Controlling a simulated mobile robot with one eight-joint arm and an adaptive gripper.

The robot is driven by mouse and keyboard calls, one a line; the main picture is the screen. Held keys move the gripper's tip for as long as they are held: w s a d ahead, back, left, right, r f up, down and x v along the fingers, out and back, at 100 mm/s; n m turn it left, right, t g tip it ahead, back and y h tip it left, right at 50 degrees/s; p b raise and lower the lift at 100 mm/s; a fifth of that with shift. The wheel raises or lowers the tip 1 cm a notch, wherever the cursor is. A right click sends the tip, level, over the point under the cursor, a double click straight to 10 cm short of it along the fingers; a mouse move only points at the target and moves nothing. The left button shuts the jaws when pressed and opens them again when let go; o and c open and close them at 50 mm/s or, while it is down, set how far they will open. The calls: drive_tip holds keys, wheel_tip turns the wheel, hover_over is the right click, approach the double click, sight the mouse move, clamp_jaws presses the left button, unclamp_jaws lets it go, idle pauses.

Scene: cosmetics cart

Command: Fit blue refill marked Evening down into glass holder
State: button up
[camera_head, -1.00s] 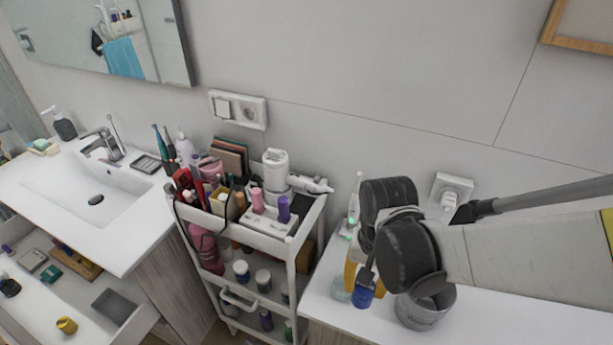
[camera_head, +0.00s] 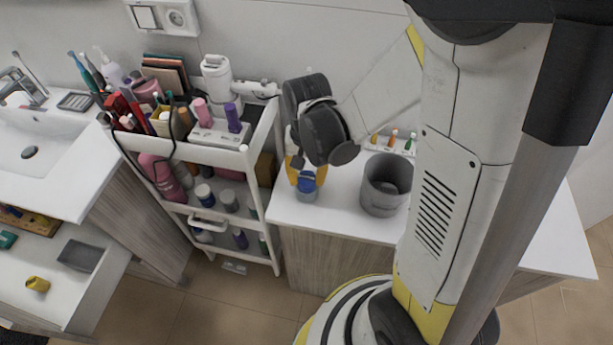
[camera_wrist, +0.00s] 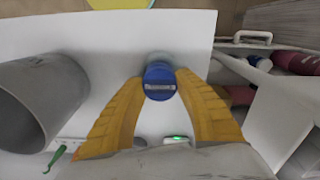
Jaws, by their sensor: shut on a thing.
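The blue refill (camera_head: 307,182) is between the yellow fingers of my gripper (camera_wrist: 161,88), which is shut on it. In the wrist view, the refill (camera_wrist: 160,80) shows its blue top with a pale label strip, too small to read. The clear, pale glass holder (camera_head: 307,195) stands on the white counter, directly below the refill in the head view. Its rim also shows just beyond the refill in the wrist view (camera_wrist: 158,57). The refill looks lined up with the holder's mouth. I cannot tell how far inside it is.
A grey bin (camera_head: 386,187) stands on the white counter (camera_head: 345,207) to the right of the holder. A white cart (camera_head: 250,160) with cosmetics is to the left. Small items with coloured tips (camera_head: 391,137) and a white device with a green light (camera_wrist: 175,139) are nearby.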

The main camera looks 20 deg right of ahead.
drive_tip(key=shift+f, duration=0.15)
drive_tip(key=shift+f, duration=0.15)
drive_tip(key=o, duration=1.2)
drive_tip(key=shift+r, duration=0.25)
wheel_tip(320, 180, up, 12)
drive_tip(key=p, duration=0.4)
wheel_tip(320, 180, up, 10)
drive_tip(key=n+t, duration=0.5)
drive_tip(key=t, duration=0.2)
hover_over(307, 176)
drive_tip(key=s, duration=0.6)
drive_tip(key=shift+w+a, duration=0.1)
drive_tip(key=shift+w, duration=0.05)
